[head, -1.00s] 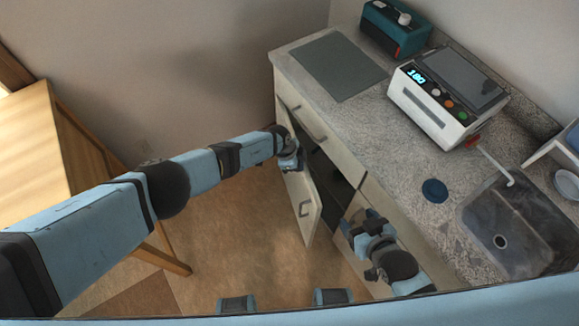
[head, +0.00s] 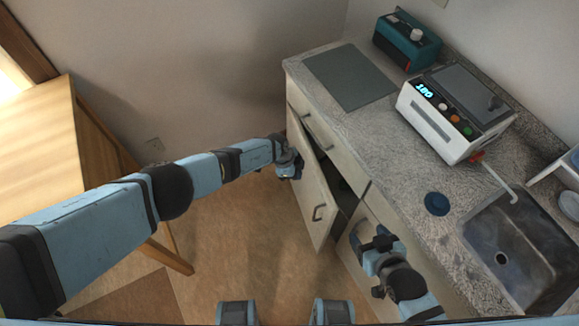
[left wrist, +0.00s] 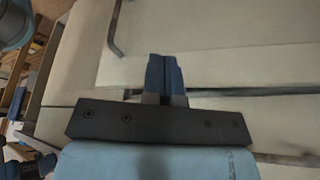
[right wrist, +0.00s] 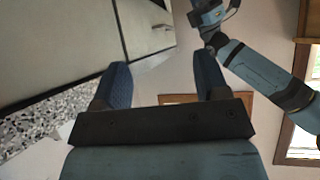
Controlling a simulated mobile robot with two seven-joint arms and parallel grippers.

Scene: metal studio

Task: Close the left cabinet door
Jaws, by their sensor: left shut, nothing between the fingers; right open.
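The left cabinet door (head: 318,198) is a cream panel with a dark handle (head: 318,212). It stands partly open, with a dark gap (head: 342,190) along its right edge. My left gripper (head: 288,172) is at the door's left side near its upper part; whether it touches is hard to tell. In the left wrist view its fingers (left wrist: 165,76) are together and empty in front of cream panels. My right gripper (head: 368,243) is in front of the right cabinet door (head: 352,245). In the right wrist view its fingers (right wrist: 155,82) are apart with nothing between them.
The speckled counter (head: 400,150) above carries a grey mat (head: 349,76), a white device (head: 440,135), a teal device (head: 408,40) and a sink (head: 530,240). A wooden table (head: 40,150) stands at the left. The floor (head: 240,240) before the cabinet is clear.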

